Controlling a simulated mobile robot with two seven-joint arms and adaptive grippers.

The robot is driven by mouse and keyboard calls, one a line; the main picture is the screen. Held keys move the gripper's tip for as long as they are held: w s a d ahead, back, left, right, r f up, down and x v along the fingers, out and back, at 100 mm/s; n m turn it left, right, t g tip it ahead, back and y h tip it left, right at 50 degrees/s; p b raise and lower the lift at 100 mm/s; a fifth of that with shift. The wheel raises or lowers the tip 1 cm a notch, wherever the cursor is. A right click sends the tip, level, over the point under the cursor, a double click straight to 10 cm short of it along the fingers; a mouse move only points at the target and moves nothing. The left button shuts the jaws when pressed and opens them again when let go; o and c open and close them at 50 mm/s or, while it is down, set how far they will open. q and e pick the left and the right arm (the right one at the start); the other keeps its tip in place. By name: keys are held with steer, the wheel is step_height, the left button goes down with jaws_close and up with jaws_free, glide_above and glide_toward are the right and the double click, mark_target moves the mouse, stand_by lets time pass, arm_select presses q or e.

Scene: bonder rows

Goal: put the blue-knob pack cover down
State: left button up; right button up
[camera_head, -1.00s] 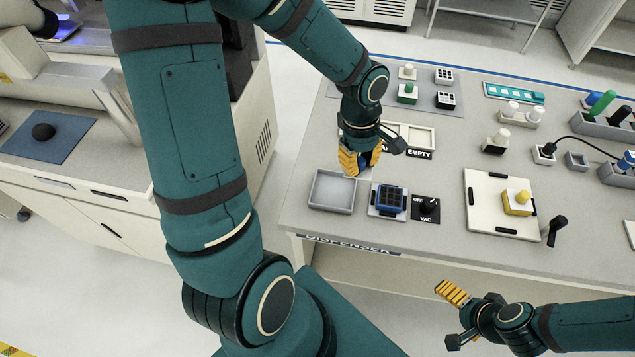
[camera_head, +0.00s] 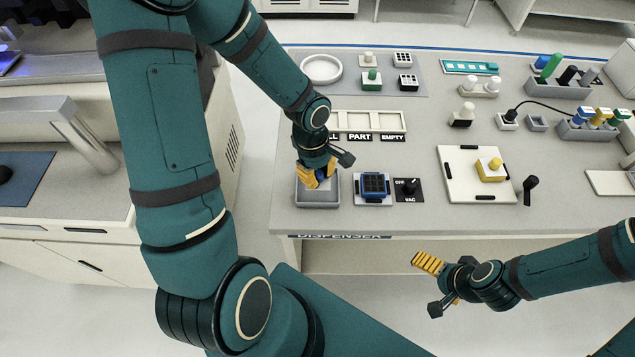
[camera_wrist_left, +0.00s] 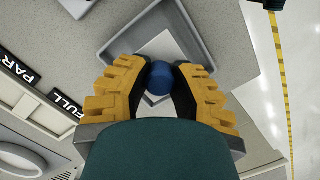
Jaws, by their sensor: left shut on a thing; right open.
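My left gripper (camera_head: 316,180) is shut on the blue knob (camera_wrist_left: 159,77) of the pack cover. It is over the open grey tray (camera_head: 318,203) near the bench's front left edge. In the left wrist view the knob sits between the yellow fingers, with the tray's rim (camera_wrist_left: 118,45) around it. The cover's plate below the knob is mostly hidden by the fingers, and I cannot tell whether it touches the tray floor. My right gripper (camera_head: 441,283) is open and empty in front of the bench.
A blue pack with dark cells (camera_head: 374,186) sits just right of the tray, beside the black VAC knob panel (camera_head: 408,190). Behind are the labelled part trays (camera_head: 368,121).

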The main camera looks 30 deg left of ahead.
arm_select(q)
steer(key=shift+f+b, duration=0.4)
steer(key=shift+f, duration=1.4)
steer(key=shift+f, duration=0.1)
steer(key=o, duration=0.7)
